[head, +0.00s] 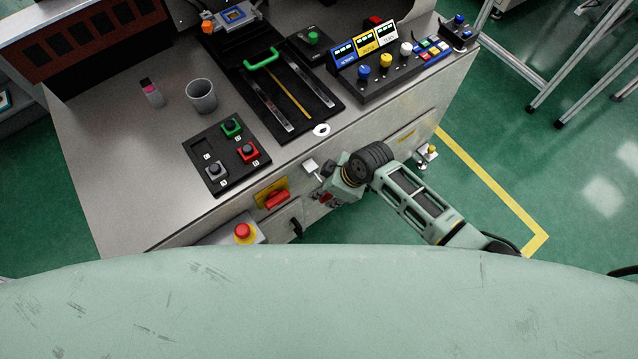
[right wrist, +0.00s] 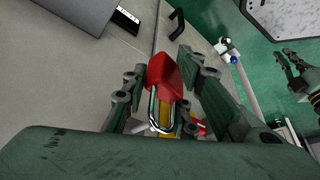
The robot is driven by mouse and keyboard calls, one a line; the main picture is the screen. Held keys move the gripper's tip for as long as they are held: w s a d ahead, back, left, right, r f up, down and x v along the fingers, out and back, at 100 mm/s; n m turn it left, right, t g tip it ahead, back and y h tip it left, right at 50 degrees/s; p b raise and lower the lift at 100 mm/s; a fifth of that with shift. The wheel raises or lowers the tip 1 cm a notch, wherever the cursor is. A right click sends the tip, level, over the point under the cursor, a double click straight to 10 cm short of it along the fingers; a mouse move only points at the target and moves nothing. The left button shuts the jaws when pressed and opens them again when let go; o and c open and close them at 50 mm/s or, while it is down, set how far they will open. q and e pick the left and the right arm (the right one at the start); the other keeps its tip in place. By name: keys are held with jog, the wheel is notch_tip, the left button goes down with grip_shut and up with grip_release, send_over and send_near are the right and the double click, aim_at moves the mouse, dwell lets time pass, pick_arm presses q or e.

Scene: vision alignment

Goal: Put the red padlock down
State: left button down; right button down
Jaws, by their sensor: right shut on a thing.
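The red padlock (right wrist: 165,76) is between the fingers of my right gripper (right wrist: 163,88) in the right wrist view. Its shiny metal shackle (right wrist: 160,113) points toward the bottom of that view. In the head view my right gripper (head: 328,186) is in front of the bench's front panel, and a bit of red shows at it. It is shut on the padlock. My left gripper (right wrist: 291,66) shows small at the right edge of the right wrist view, its fingers spread and empty. It is outside the head view.
The bench top (head: 115,190) has bare room at left. A grey cup (head: 201,96), a black button tray (head: 218,160) and a black panel with a green handle (head: 262,58) stand on it. A red rotary switch (head: 277,200) and a red emergency button (head: 243,231) are at the front.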

jog(key=w+a+b, duration=0.2)
jog(key=w, duration=0.1)
jog(key=shift+a+f+b, duration=0.1)
jog(key=shift+b, duration=0.2)
jog(key=shift+s+f, duration=0.1)
jog(key=shift+f, duration=0.05)
jog(key=c, duration=1.4)
grip_release()
